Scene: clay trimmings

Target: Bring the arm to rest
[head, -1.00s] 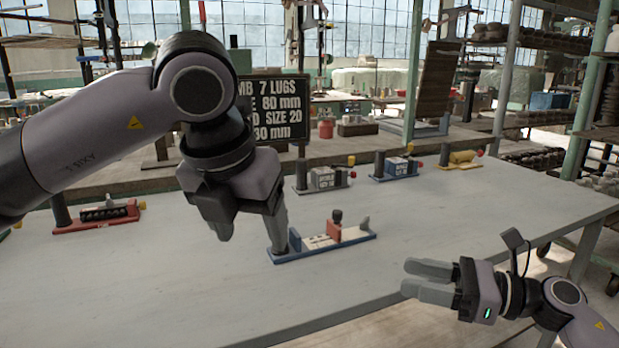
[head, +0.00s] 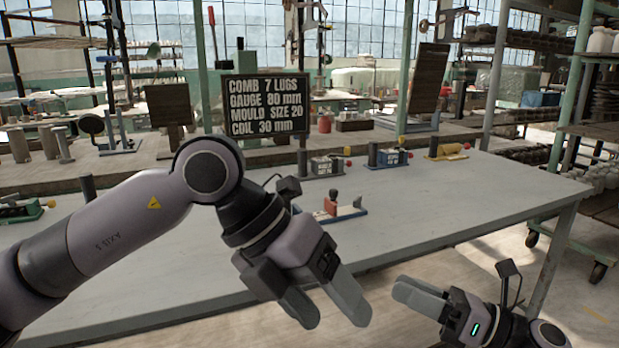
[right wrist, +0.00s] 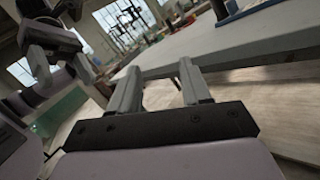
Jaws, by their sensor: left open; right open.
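My left gripper (head: 334,308) is open and empty in the head view, pointing down and to the right in front of the table's near edge. My left arm comes in from the left and covers part of the table (head: 440,190). My right gripper (head: 418,304) is open and empty at the lower right, off the table's near side. In the right wrist view its two fingers (right wrist: 160,92) stand apart with nothing between them. The fixture with the red block (head: 333,207) is on the table, partly hidden behind my left arm.
Along the table's back stand a grey-block fixture (head: 325,166), a blue one (head: 390,156) and a yellow one (head: 447,150). A green fixture (head: 22,211) is at the left. A dark sign (head: 268,104) stands behind. The table's right part is clear.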

